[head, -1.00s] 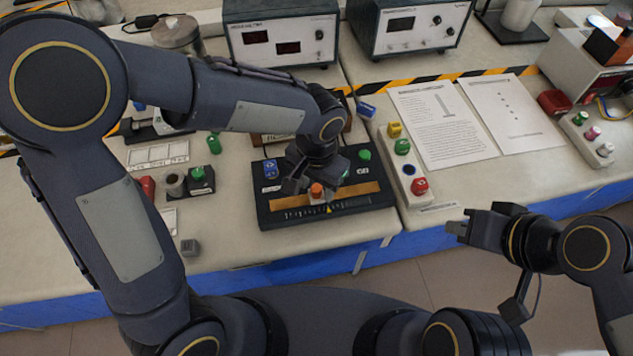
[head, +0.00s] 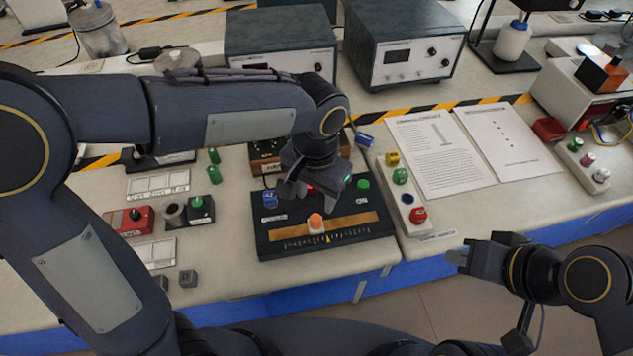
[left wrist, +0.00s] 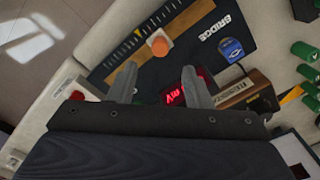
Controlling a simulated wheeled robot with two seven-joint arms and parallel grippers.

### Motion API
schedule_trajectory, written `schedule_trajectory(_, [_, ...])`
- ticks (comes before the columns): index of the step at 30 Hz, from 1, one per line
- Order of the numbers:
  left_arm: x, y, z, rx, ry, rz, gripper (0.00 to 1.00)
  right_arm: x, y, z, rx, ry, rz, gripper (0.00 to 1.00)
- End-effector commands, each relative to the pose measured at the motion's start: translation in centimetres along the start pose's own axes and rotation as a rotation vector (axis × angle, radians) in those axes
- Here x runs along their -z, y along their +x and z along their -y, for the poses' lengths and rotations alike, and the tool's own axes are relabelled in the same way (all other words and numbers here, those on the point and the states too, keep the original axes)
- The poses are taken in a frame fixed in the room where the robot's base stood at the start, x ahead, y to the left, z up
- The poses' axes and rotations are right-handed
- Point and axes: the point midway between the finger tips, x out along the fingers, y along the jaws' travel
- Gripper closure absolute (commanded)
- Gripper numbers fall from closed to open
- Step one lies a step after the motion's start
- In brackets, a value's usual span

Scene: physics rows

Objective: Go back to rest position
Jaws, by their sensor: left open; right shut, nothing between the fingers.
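My left gripper (head: 308,190) is over the back part of the black bridge panel (head: 285,246), with its fingers apart and nothing between them. In the left wrist view, the two fingers (left wrist: 160,85) show open above the panel (left wrist: 190,44). The orange slider knob (head: 316,221) stands on the panel's scale, in front of the left gripper and apart from it. The knob also shows beyond the fingertips in the left wrist view (left wrist: 158,44). My right gripper (head: 462,257) is shut and empty, over the floor past the bench's front edge at the right.
A blue knob (head: 270,198) and a green knob (head: 363,184) sit on the panel. A white strip with coloured buttons (head: 409,207) stands to its right, beside paper sheets (head: 432,158). Grey instruments (head: 405,43) stand behind. Small grey blocks (head: 188,279) lie at the front left.

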Motion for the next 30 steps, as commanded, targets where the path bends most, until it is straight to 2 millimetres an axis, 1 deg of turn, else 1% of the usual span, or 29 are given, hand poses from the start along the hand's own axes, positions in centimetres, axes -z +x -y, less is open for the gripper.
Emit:
schedule_trajectory(7, [-0.1,0.0,0.1,-0.001,-0.003,-0.002,0.55,0.0,0.0,0.0,0.000,0.000,0.000,1.00])
schedule_trajectory(9, [-0.4,-0.3,0.6,-0.011,-0.017,-0.011,0.55,0.0,0.0,0.0,0.000,0.000,0.000,1.00])
schedule_trajectory(11, [-1.1,-0.8,1.6,-0.028,-0.043,-0.027,0.55,0.0,0.0,0.0,0.000,0.000,0.000,1.00])
schedule_trajectory(14, [-3.3,-2.0,3.9,-0.073,-0.114,-0.075,0.55,0.0,0.0,0.0,0.000,0.000,0.000,1.00])
schedule_trajectory(15, [-4.5,-2.5,5.0,-0.095,-0.149,-0.101,0.55,0.0,0.0,0.0,0.000,0.000,0.000,1.00])
schedule_trajectory(17, [-6.4,-3.1,6.4,-0.127,-0.207,-0.144,0.55,0.0,0.0,0.0,0.000,0.000,0.000,1.00])
schedule_trajectory(18, [-7.8,-3.4,7.3,-0.147,-0.246,-0.174,0.55,0.0,0.0,0.0,0.000,0.000,0.000,1.00])
schedule_trajectory(20, [-9.7,-3.6,8.3,-0.173,-0.303,-0.221,0.55,0.0,0.0,0.0,0.000,0.000,0.000,1.00])
schedule_trajectory(21, [-11.1,-3.8,8.8,-0.188,-0.340,-0.254,0.55,0.0,0.0,0.0,0.000,0.000,0.000,1.00])
schedule_trajectory(24, [-14.1,-3.8,9.6,-0.219,-0.434,-0.340,0.55,0.0,0.0,0.0,0.000,0.000,0.000,1.00])
schedule_trajectory(27, [-16.5,-3.5,9.9,-0.235,-0.515,-0.421,0.55,0.0,0.0,0.0,0.000,0.000,0.000,1.00])
schedule_trajectory(30, [-18.1,-3.2,9.8,-0.241,-0.576,-0.488,0.55,0.0,0.0,0.0,0.000,0.000,0.000,1.00])
